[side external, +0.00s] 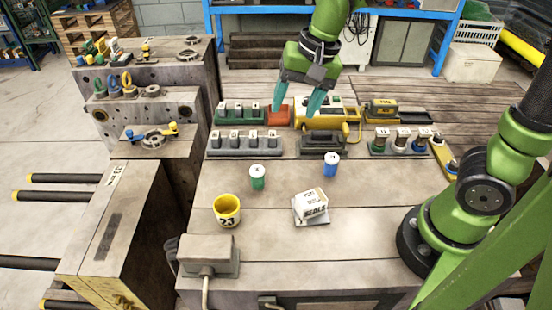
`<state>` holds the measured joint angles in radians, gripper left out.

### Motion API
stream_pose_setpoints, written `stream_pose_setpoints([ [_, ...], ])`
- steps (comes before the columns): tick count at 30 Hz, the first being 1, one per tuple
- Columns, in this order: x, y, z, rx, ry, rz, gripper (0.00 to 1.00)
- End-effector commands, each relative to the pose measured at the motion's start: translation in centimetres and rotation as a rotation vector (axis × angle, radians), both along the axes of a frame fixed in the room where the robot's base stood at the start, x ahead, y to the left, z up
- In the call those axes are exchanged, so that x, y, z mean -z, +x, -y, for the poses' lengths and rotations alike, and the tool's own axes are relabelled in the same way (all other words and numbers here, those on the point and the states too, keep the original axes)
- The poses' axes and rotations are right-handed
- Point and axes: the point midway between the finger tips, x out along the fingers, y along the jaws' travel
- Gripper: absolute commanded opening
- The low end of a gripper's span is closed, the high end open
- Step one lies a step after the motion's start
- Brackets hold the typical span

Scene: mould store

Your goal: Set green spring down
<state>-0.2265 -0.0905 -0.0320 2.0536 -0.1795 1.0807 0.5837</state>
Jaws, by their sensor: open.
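A short green cylinder with a pale top (258,178), which looks like the green spring, stands upright on the bench top. It is apart from the things around it. My gripper (298,104) is open, with its teal fingers spread and pointing down. It is above the back of the bench, near a red block (279,117) and a yellow machine (321,118).
A blue cylinder (331,165), a yellow cup (227,210) and a white box (311,204) stand nearby. Racks of grey blocks (245,145) and a row of labelled pieces (400,143) line the back. Bare bench lies between the cylinders.

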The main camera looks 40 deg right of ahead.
Motion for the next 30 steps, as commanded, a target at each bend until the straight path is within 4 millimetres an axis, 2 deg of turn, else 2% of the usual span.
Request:
stream_pose_setpoints([
  [1,-1.3,-1.6,1.1,-0.037,0.006,0.064,0.61],
  [4,-2.7,-4.4,2.7,-0.128,-0.006,0.184,0.61],
  [9,-3.5,-8.2,4.4,-0.248,-0.064,0.351,0.61],
  [12,-3.4,-9.5,4.9,-0.291,-0.098,0.41,0.61],
  [17,-3.3,-10.2,5.2,-0.321,-0.123,0.446,0.61],
  [30,-3.3,-10.2,5.2,-0.323,-0.123,0.446,0.61],
])
